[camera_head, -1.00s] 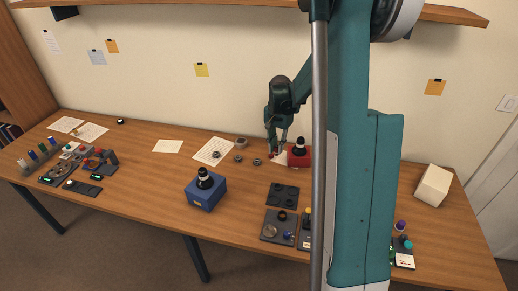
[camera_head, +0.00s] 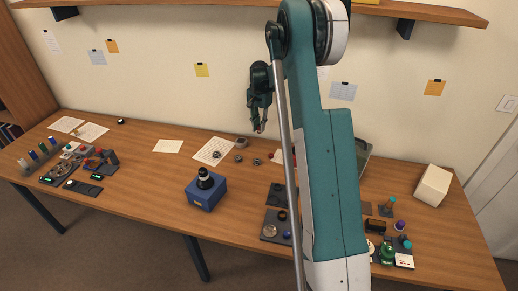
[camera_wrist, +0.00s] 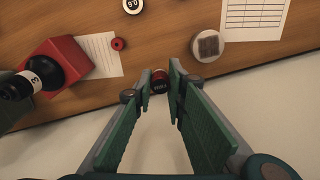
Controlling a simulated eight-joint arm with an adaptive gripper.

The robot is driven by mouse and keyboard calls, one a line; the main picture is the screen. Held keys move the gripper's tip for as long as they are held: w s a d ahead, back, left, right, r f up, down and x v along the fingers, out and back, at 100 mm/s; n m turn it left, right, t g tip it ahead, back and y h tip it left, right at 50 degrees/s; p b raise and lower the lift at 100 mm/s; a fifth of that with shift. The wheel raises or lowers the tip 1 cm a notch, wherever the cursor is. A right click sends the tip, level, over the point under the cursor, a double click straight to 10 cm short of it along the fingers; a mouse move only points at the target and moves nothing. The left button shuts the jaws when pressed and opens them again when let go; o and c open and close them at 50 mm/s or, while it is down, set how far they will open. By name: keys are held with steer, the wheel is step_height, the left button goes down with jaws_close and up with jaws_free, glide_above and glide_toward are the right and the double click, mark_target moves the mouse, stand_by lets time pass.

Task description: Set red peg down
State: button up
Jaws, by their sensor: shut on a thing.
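My gripper (camera_head: 259,127) is raised above the back part of the table, in front of the wall. In the head view only a tiny reddish tip shows at the fingertips. The peg appears clear of the tabletop.
In the wrist view, a red block (camera_wrist: 62,58) with a black lens, a small red ring (camera_wrist: 119,44) and a round container (camera_wrist: 207,45) are near. A blue block (camera_head: 206,194) stands mid-table. My arm hides part of the right side. The table front between papers and blue block is clear.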

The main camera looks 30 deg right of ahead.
steer(key=shift+w, duration=0.2)
steer(key=shift+f, duration=0.1)
steer(key=shift+f, duration=3.1)
steer(key=shift+f+b, duration=0.4)
steer(key=shift+f, duration=1.45)
steer(key=shift+f, duration=0.15)
steer(key=o, duration=0.8)
